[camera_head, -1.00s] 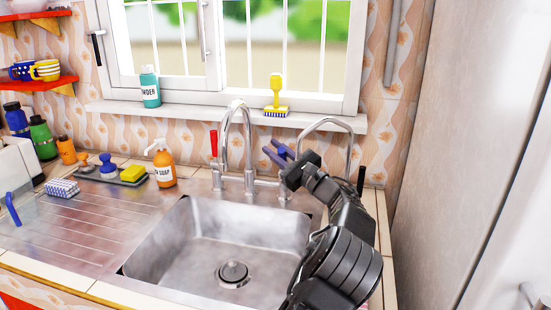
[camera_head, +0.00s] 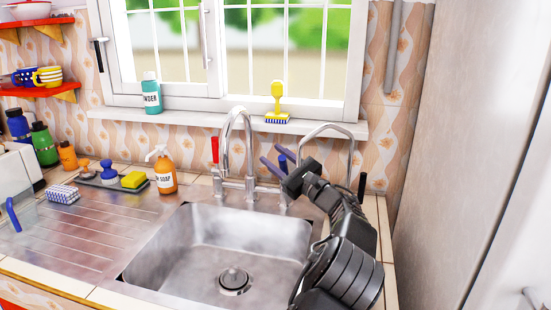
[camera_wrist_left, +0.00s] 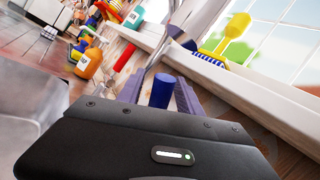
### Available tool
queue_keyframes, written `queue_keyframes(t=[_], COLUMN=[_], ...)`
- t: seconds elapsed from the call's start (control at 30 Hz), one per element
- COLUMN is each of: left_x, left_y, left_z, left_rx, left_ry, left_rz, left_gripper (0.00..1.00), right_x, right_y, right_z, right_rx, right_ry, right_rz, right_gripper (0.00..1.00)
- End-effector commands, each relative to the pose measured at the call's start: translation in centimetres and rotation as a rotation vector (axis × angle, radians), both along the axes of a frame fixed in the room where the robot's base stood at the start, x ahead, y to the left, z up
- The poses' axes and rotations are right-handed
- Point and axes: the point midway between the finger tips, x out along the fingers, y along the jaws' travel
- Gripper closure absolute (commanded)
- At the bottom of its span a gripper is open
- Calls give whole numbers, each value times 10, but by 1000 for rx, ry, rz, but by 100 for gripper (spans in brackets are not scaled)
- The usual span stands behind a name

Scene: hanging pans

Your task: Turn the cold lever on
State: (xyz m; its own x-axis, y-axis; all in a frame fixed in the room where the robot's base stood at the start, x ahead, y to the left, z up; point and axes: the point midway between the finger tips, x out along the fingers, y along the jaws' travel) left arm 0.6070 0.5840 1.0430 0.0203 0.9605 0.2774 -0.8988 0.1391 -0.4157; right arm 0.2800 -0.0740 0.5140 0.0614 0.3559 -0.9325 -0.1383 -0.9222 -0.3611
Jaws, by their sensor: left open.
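The tap (camera_head: 236,135) stands behind the sink, with a red lever (camera_head: 215,150) upright on its left. The blue cold lever (camera_wrist_left: 162,91) shows in the left wrist view as an upright blue cylinder between the two purple fingers of my left gripper (camera_wrist_left: 160,88). In the head view my left gripper (camera_head: 271,153) reaches in from the lower right to the tap's right side. It is open, with its fingers on either side of the blue lever. I cannot tell whether either finger touches it. The lever's base is hidden by the gripper. My right gripper is not in view.
The steel sink (camera_head: 215,230) is empty below the tap. A second curved spout (camera_head: 350,150) stands close behind my wrist. An orange soap bottle (camera_head: 165,172) is left of the tap. A yellow brush (camera_head: 277,100) stands on the sill above.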

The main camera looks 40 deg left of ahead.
Motion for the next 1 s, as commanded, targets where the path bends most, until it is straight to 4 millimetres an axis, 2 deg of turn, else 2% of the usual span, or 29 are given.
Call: queue_keyframes(t=[0.23, 0.5, 0.63, 1.0], left_x=[0, 0, -1, -2], left_y=[-14, -56, -70, -75], left_z=[-4, -17, -21, -22], left_rx=[0, 0, 0, 0], left_ry=[0, 1, 0, 0], left_rz=[-1, -3, -1, 0], left_gripper=[58, 58, 58, 58], right_x=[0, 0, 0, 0], right_y=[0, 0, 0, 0], right_z=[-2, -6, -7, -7], right_rx=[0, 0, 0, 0], right_ry=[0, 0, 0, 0], right_rz=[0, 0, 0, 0], right_gripper=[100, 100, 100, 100])
